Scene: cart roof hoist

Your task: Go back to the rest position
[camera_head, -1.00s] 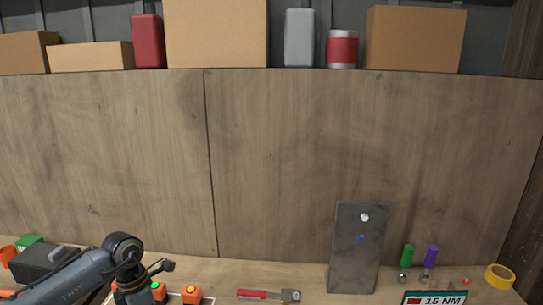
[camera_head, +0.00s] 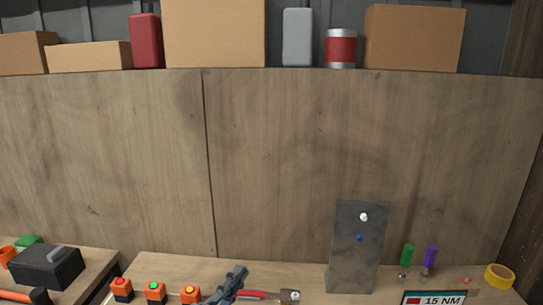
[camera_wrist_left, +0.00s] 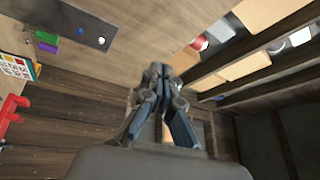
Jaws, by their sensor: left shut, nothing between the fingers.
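My left gripper (camera_head: 240,271) shows at the bottom middle of the head view, dark grey, its tip pointing up and to the right. It is in front of the red-handled tool (camera_head: 262,295) on the bench. In the left wrist view the fingers of my left gripper (camera_wrist_left: 156,72) are together, with nothing between them. My right gripper is in neither view.
Button boxes with red (camera_head: 121,288), green (camera_head: 155,291) and orange (camera_head: 189,293) tops stand left of the gripper. A grey plate (camera_head: 355,262) stands to the right, near a "15 NM" display (camera_head: 434,298) and yellow tape (camera_head: 499,277). A dark case (camera_head: 45,266) is far left.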

